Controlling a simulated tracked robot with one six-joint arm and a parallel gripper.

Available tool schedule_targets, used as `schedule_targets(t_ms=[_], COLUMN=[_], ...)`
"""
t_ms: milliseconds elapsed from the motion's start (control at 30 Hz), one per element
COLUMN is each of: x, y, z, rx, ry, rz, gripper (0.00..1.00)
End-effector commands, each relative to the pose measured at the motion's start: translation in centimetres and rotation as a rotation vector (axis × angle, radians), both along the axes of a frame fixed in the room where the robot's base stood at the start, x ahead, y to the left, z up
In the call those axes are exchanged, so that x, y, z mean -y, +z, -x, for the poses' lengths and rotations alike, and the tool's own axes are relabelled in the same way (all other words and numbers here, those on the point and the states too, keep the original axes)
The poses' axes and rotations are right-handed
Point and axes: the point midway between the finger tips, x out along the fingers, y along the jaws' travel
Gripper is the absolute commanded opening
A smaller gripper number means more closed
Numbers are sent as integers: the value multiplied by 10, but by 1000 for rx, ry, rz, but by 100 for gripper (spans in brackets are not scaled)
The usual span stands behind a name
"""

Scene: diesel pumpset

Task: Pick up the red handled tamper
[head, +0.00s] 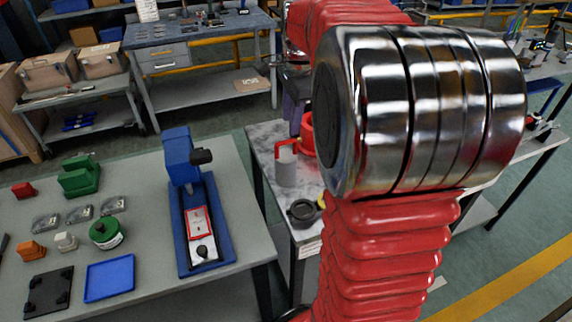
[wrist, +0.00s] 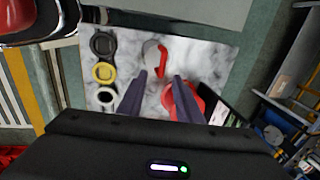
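A grey cylinder with a red handle (head: 286,172), which looks like the red handled tamper, stands upright on the marble-topped table. In the wrist view it shows from above as a pale round body with a red handle (wrist: 162,58). My gripper (wrist: 159,78) is open, with its two dark fingers apart and nothing between them. The tamper appears just beyond the fingertips in that view, apart from them. In the head view my gripper (head: 297,112) hangs above and behind the tamper, partly hidden by my arm.
A red round item (head: 307,136) stands close to the tamper; the wrist view shows it by the right finger (wrist: 184,103). A black round item (head: 303,212) lies near the table front. Black, yellow (wrist: 103,72) and white-centred rings line the left side. A blue press (head: 183,160) stands on the left table.

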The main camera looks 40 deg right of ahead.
Motion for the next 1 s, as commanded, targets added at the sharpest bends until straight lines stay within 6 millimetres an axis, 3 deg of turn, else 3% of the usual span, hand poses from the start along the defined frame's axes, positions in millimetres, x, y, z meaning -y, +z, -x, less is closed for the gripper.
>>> schedule_targets(t_ms=[300, 767, 1000], x=[2, 2, 3], y=[-45, -53, -75], z=[-9, -11, -19], rx=[-1, 1, -1], ry=[1, 1, 2], rz=[0, 0, -1], gripper=[32, 32, 32])
